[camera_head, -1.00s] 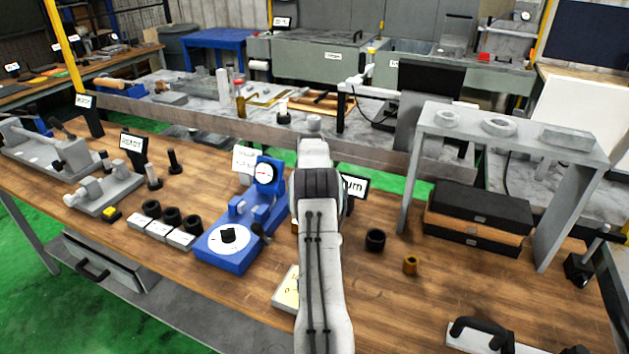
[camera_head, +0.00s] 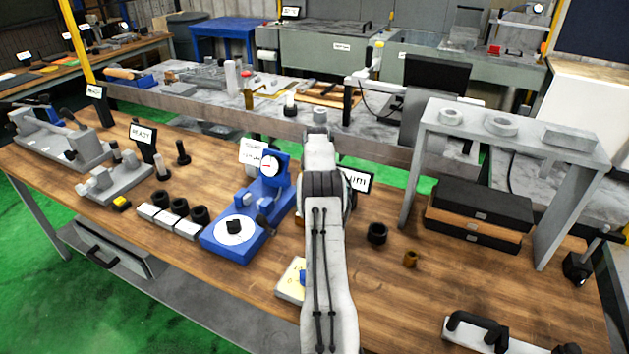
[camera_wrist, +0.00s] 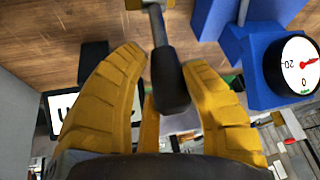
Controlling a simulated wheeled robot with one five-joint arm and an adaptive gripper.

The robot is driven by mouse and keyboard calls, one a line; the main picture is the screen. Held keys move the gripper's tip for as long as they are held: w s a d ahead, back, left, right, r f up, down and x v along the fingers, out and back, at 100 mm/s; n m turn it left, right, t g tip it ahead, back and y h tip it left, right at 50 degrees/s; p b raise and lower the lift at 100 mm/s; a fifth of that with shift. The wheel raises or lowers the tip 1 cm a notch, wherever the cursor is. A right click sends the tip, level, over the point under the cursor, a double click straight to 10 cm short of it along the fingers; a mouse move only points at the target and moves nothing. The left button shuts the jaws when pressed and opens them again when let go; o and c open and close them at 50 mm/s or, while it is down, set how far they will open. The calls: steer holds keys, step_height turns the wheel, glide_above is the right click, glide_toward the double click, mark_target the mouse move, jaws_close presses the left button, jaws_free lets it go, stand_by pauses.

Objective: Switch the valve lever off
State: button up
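The valve lever (camera_wrist: 169,82), a grey rod with a black grip, shows in the wrist view, reaching from a brass-coloured body (camera_wrist: 148,4) at the top edge. In the head view my arm covers the gripper and the lever. Only a small brass-coloured bit (camera_head: 299,221) shows left of the arm.
A blue dial gauge stand (camera_head: 232,241) stands close left of my arm; its dial also shows in the wrist view (camera_wrist: 300,66). A black ring (camera_head: 377,233) and a brass bushing (camera_head: 410,258) lie to the right. A grey bench-top rack (camera_head: 410,175) stands further right.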

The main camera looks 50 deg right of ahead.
steer(key=o, duration=0.3)
steer(key=shift+s+d, duration=0.15)
steer(key=shift+o, duration=1.3)
steer(key=shift+r, duration=0.15)
steer(key=v, duration=1.1)
steer(key=shift+a+r, duration=0.3)
steer(key=shift+a, duration=0.05)
